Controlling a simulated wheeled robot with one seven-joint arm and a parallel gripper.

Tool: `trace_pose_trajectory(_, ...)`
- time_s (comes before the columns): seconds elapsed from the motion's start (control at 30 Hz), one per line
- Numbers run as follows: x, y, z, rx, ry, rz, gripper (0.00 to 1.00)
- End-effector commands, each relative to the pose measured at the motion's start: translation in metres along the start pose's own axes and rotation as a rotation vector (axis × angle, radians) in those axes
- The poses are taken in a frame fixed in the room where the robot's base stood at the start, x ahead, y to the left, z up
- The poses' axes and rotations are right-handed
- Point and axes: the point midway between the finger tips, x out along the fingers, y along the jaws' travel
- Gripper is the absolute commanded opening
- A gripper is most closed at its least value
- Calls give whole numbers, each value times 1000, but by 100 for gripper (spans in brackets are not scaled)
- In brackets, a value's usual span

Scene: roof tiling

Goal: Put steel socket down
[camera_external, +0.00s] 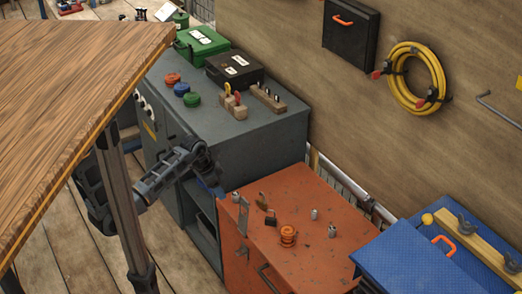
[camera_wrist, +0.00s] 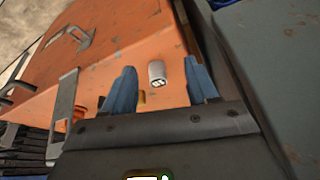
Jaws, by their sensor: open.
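A small steel socket (camera_wrist: 157,73) stands on the orange cabinet top (camera_wrist: 110,60) in the wrist view. It shows between my two blue fingers, with a gap on each side. In the external view it appears as a small grey cylinder (camera_external: 235,197) near the cabinet's left edge. My gripper (camera_wrist: 161,84) is open, with nothing clamped between the fingers. In the external view my gripper (camera_external: 212,187) is low beside that left edge, just left of the socket. Two similar grey cylinders stand farther right, one (camera_external: 314,214) behind the other (camera_external: 332,230).
On the orange top (camera_external: 300,190) are a dark padlock (camera_external: 270,218), a brass piece (camera_external: 262,202) and an orange spool-like part (camera_external: 288,235). A metal hasp (camera_external: 242,216) is at the left edge. A taller grey cabinet (camera_external: 275,135) stands behind, and a blue case (camera_external: 410,262) at right.

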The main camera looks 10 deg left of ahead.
Motion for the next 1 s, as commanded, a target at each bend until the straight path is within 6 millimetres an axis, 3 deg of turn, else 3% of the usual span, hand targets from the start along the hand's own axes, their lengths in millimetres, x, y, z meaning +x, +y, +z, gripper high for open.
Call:
trace_pose_trajectory(0.03, -6, 0, -16, 32, -18, 17, 58)
trace_pose_trajectory(0.1, -11, 0, -28, 63, -42, 38, 58)
trace_pose_trajectory(0.33, -15, 3, -43, 109, -80, 68, 58)
trace_pose_trajectory(1.0, 58, 10, -42, 108, -80, 67, 58)
